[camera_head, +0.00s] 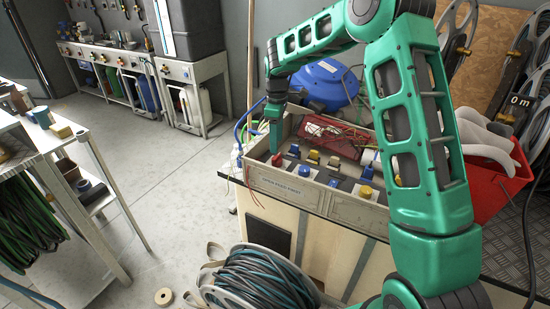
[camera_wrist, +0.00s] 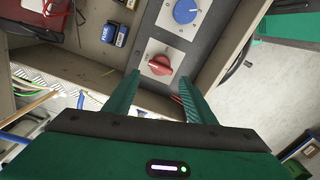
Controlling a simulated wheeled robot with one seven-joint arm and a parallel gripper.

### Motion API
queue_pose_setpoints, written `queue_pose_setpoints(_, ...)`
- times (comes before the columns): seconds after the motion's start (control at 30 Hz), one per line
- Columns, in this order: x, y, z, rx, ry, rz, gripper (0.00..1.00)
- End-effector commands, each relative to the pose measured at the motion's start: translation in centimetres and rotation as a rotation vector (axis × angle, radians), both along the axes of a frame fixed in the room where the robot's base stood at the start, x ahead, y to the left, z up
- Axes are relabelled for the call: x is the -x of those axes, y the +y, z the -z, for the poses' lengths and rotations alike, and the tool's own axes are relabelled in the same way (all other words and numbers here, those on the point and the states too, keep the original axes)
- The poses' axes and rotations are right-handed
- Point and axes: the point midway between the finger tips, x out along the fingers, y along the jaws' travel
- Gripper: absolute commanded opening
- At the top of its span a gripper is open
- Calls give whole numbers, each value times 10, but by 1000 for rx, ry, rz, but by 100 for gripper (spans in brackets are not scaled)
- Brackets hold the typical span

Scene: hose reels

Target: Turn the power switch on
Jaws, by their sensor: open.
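A red rotary knob (camera_wrist: 160,65) sits on a pale square plate on a dark strip in the wrist view. It also shows at the left end of the control box in the head view (camera_head: 277,159). A blue rotary knob (camera_wrist: 186,11) on a similar plate lies beyond it. I cannot read which control is the power switch. My gripper (camera_wrist: 158,77) is open and empty, its two green fingers on either side of the red knob's near side. I cannot tell whether they touch it. In the head view my gripper (camera_head: 275,137) reaches down into the box's left end.
The control box (camera_head: 283,190) has raised walls and holds several coloured knobs and a red wire-filled tray (camera_head: 332,131). A blue round container (camera_head: 325,84) stands behind. A red bin (camera_head: 497,175) stands right, and a hose reel (camera_head: 262,277) in front. Floor to the left is open.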

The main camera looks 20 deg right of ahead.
Motion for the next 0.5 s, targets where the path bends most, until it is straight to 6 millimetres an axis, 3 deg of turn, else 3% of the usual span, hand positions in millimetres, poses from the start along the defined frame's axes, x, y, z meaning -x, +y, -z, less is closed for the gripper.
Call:
queue_pose_setpoints(0.23, 1, -1, 46, 1, 3, 2, 50)
queue_pose_setpoints(0.5, 0, -1, 73, 0, 0, 2, 50)
